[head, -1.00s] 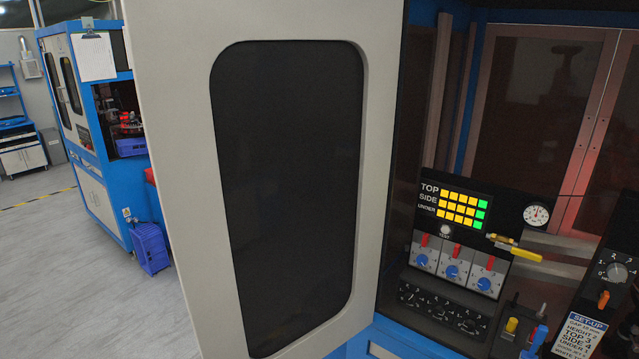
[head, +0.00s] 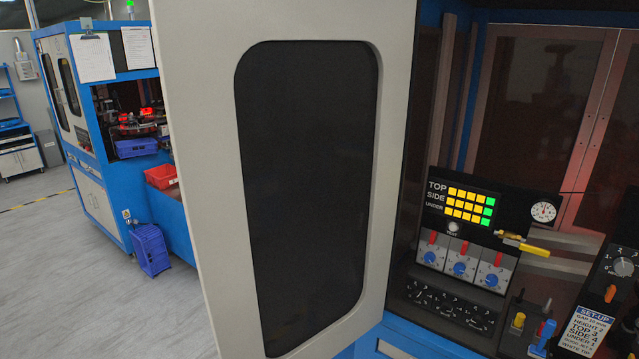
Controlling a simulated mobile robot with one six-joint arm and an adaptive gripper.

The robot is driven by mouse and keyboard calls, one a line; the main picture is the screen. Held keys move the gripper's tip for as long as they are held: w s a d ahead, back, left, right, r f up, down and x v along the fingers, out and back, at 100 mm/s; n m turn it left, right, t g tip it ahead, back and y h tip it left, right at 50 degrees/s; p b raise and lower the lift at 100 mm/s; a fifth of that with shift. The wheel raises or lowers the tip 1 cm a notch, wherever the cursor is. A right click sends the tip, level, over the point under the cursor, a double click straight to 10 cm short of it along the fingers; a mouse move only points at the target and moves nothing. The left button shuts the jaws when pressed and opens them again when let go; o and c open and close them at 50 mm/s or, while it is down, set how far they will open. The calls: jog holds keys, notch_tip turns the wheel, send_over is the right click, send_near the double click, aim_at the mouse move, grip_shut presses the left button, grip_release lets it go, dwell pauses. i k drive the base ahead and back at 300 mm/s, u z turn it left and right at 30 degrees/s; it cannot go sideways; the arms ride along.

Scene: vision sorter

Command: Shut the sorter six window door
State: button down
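The window door (head: 215,200) of the sorter is a pale grey panel with a tall dark window (head: 308,200). It stands swung open in the head view, hinged at its right side against the cabinet's blue frame. Its free left edge reaches out towards me. The open cabinet to its right shows a control panel (head: 462,205) with yellow and green lights, knobs and a gauge. My gripper is not in view, so its place relative to the door cannot be told.
A yellow-handled valve (head: 524,243) and a set-up card (head: 584,331) sit inside the cabinet. Grey floor at left is clear.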

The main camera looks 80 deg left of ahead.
aim_at(286, 118)
jog(key=z, duration=0.05)
jog(key=k, duration=2.6)
jog(key=u, duration=1.45)
jog(key=i, duration=0.85)
